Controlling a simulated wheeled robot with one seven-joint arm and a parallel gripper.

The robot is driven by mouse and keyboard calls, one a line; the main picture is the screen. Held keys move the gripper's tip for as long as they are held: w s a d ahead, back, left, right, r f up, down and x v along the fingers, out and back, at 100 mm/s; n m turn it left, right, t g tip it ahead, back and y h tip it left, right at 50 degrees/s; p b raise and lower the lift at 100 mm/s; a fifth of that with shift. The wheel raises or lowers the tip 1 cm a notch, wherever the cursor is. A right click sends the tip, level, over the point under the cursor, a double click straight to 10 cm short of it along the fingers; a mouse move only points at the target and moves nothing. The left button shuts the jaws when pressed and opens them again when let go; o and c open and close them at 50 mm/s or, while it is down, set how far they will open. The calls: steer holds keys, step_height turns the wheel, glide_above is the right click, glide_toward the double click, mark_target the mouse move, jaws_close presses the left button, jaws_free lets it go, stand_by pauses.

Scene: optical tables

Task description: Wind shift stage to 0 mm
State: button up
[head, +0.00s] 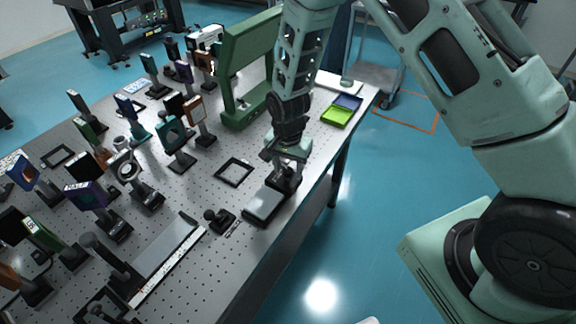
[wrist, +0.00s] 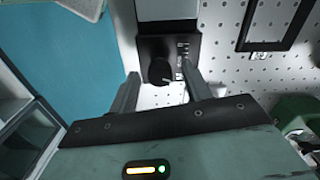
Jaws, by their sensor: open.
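A low stage with a grey top (head: 263,206) and a black end block (head: 286,179) sits near the table's right edge. I cannot tell for sure that it is the shift stage. In the wrist view its black end block (wrist: 182,46) bears small white marks, too small to read, and a round dark knob (wrist: 159,71). My gripper (head: 284,166) is over this black end, pointing down. In the wrist view my gripper (wrist: 161,73) is open, with one finger on each side of the knob. Contact with the knob cannot be made out.
A long slide with a white scale (head: 168,266) and a small black knobbed base (head: 220,220) lie nearer. A black square frame (head: 234,172) is left of my gripper. A green arch (head: 238,75) and green tray (head: 338,117) stand beyond. Mounted optics crowd the left.

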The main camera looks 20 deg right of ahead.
steer(key=c, duration=1)
steer(key=shift+n, duration=0.4)
